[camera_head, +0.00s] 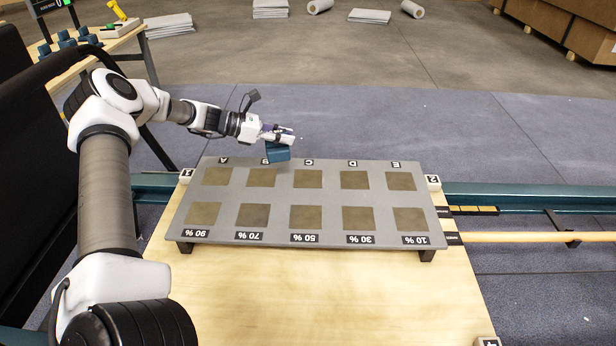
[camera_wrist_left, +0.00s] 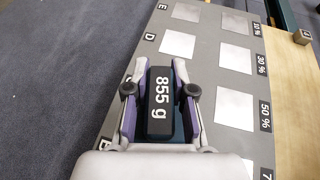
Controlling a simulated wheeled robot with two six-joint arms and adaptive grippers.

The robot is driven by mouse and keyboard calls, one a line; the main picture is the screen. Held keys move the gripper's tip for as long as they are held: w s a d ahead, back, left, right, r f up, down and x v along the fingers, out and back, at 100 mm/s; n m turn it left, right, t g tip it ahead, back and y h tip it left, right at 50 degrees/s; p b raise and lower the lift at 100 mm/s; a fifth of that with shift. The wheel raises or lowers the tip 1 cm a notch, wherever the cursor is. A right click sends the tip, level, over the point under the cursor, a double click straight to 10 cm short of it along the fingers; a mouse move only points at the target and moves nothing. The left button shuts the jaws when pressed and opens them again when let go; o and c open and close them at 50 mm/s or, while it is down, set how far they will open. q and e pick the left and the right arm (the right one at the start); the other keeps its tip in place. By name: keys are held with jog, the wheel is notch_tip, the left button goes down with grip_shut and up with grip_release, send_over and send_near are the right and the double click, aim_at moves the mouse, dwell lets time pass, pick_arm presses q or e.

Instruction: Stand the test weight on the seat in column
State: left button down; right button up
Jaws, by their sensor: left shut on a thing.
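The test weight (camera_head: 278,154) is a dark teal block at the far edge of the grey board (camera_head: 283,195). In the left wrist view, the weight (camera_wrist_left: 160,105) has a black top marked "855 g". My left gripper (camera_head: 284,137) is shut on it, with one finger on each side (camera_wrist_left: 160,88). The weight appears held above the board's far edge, near columns B and C, partly covering the B label. The board has two rows of brown square seats, with columns A to E. Percent labels, upside down, run along the near edge. The seats I see are empty.
The board stands on short feet on a pale wooden top (camera_head: 310,290) with numbered corner blocks. A teal rail (camera_head: 530,195) runs off to the right. A side table (camera_head: 95,45) with teal blocks and a yellow-handled item is at the far left.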

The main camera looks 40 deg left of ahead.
pick_arm(q)
jog(key=s+a+f+n+t+y+b, duration=0.1)
jog(key=s+a+f+n+y+b, duration=0.2)
jog(key=a, duration=0.4)
jog(key=shift+m+h, duration=0.7)
jog(key=w+d+b, duration=0.2)
jog(key=w+d, duration=0.1)
jog(key=d, duration=0.1)
jog(key=w+d+f+b, duration=0.1)
jog(key=w+d+b, duration=0.2)
jog(key=d, duration=0.1)
jog(key=w+d+f+b, duration=0.1)
jog(key=w+d+b, duration=0.1)
jog(key=d, duration=0.3)
jog(key=shift+w+f, duration=0.25)
jog(key=shift+w, duration=0.45)
notch_tip(320, 180, down, 3)
jog(key=b, duration=0.3)
jog(key=shift+f, duration=0.15)
jog(key=shift+r, duration=0.25)
jog(key=c, duration=1.3)
grip_release()
jog(key=shift+f, duration=0.2)
jog(key=o, duration=0.3)
jog(key=shift+s, duration=0.1)
pick_arm(e)
notch_tip(320, 180, down, 14)
jog(key=shift+f, duration=0.2)
pick_arm(q)
jog(key=shift+r, duration=0.1)
